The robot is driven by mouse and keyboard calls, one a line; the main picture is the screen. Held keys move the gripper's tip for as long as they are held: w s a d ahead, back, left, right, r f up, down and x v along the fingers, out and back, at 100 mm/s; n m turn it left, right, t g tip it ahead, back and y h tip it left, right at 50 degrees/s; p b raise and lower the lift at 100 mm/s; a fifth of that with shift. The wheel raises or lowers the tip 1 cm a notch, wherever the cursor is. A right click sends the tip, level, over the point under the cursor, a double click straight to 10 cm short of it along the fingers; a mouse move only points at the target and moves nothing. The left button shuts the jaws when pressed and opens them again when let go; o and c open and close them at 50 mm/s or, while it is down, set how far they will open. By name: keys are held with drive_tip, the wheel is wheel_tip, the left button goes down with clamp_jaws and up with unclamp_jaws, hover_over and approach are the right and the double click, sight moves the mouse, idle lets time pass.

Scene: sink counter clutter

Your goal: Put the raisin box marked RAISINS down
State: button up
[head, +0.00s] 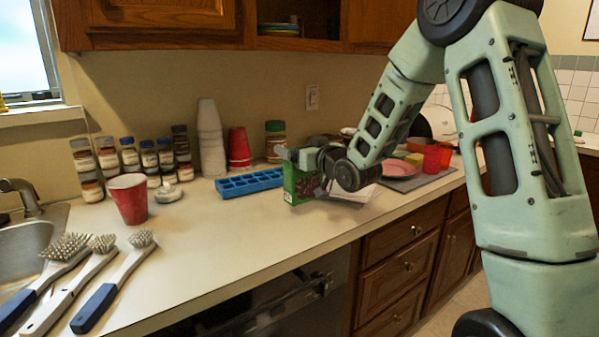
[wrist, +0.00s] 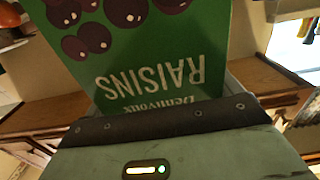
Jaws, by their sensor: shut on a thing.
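The raisin box (head: 300,183) is green, with dark round fruit and the word RAISINS upside down on its face in the wrist view (wrist: 215,55). My gripper (head: 297,156) is shut on the box from above in the head view. In the wrist view my gripper (wrist: 165,125) covers one end of the box. The box looks upright over the counter (head: 225,245), beside the blue ice tray. I cannot tell whether its bottom touches the counter.
A blue ice tray (head: 249,183) lies just left of the box. A pink plate (head: 401,169) and red cups are to the right. The front counter middle is clear.

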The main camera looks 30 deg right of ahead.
drive_tip(key=shift+f, duration=2.1)
drive_tip(key=shift+f, duration=0.15)
drive_tip(key=o, duration=1.2)
drive_tip(key=shift+o, duration=0.2)
drive_tip(key=shift+r, duration=0.2)
drive_tip(key=s+b, duration=0.6)
drive_tip(key=s, duration=0.6)
drive_tip(key=shift+d+b, duration=0.25)
drive_tip(key=shift+b, duration=0.1)
